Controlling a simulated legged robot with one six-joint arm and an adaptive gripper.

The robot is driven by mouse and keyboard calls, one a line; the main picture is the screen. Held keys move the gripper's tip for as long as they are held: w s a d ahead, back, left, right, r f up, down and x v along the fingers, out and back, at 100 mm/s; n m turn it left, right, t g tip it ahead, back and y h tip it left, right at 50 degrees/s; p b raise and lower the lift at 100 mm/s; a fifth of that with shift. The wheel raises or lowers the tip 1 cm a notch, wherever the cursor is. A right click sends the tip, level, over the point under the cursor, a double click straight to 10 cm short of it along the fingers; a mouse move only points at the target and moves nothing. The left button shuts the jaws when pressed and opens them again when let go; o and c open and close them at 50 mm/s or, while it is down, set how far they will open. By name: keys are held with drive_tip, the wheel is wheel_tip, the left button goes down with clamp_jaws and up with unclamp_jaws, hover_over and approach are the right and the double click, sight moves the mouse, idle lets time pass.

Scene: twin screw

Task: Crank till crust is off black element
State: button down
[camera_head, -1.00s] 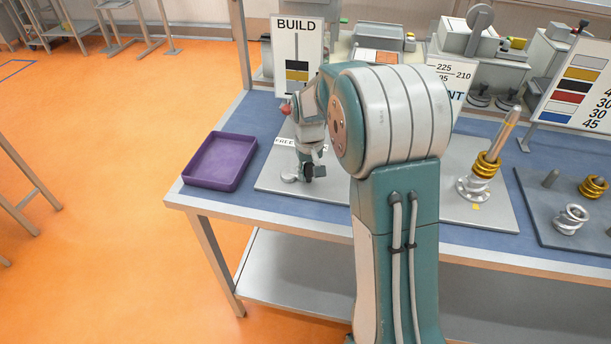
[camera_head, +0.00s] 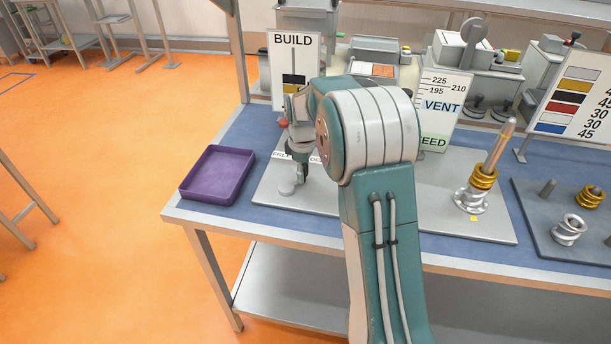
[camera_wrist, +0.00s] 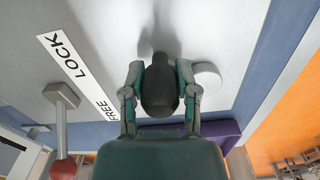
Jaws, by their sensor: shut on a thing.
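My gripper (camera_wrist: 160,88) is shut on a black rounded handle (camera_wrist: 159,98), with one finger on each side of it. In the head view my gripper (camera_head: 302,172) is low over the left part of the grey base plate (camera_head: 268,192). A pale round disc (camera_wrist: 207,78) is beside the right finger; it also shows in the head view (camera_head: 288,188). A grey lever with a red ball (camera_wrist: 62,169) stands left of my gripper, near the LOCK and FREE label (camera_wrist: 77,73). I cannot make out a crust or black element; my arm hides part of the plate.
A purple tray (camera_head: 217,176) stands left of the plate. A gold threaded piece (camera_head: 484,177) sits on a tilted rod in a silver flange. Another plate at right holds gold and silver pieces (camera_head: 569,229). A BUILD card (camera_head: 294,62) and VENT card (camera_head: 442,105) stand behind.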

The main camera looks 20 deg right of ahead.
sight(287, 176)
drive_tip(key=n, duration=0.2)
drive_tip(key=w+a+n, duration=0.1)
drive_tip(key=w+n, duration=0.1)
drive_tip(key=n, duration=0.1)
drive_tip(key=shift+w+a+f+n, duration=0.15)
drive_tip(key=shift+a+f+n, duration=0.05)
drive_tip(key=shift+a+n, duration=0.1)
drive_tip(key=shift+w+a+n, duration=0.3)
drive_tip(key=shift+a+n, duration=0.1)
drive_tip(key=shift+n, duration=0.65)
drive_tip(key=shift+w+a+n, duration=0.25)
drive_tip(key=shift+a+n, duration=0.1)
drive_tip(key=shift+n, duration=0.7)
drive_tip(key=shift+c, duration=1.8)
unclamp_jaws()
drive_tip(key=shift+a+f, duration=0.1)
drive_tip(key=shift+w, duration=0.1)
drive_tip(key=shift+r, duration=0.2)
wheel_tip(287, 176, up, 12)
drive_tip(key=shift+f, duration=0.15)
drive_tip(key=shift+w, duration=0.1)
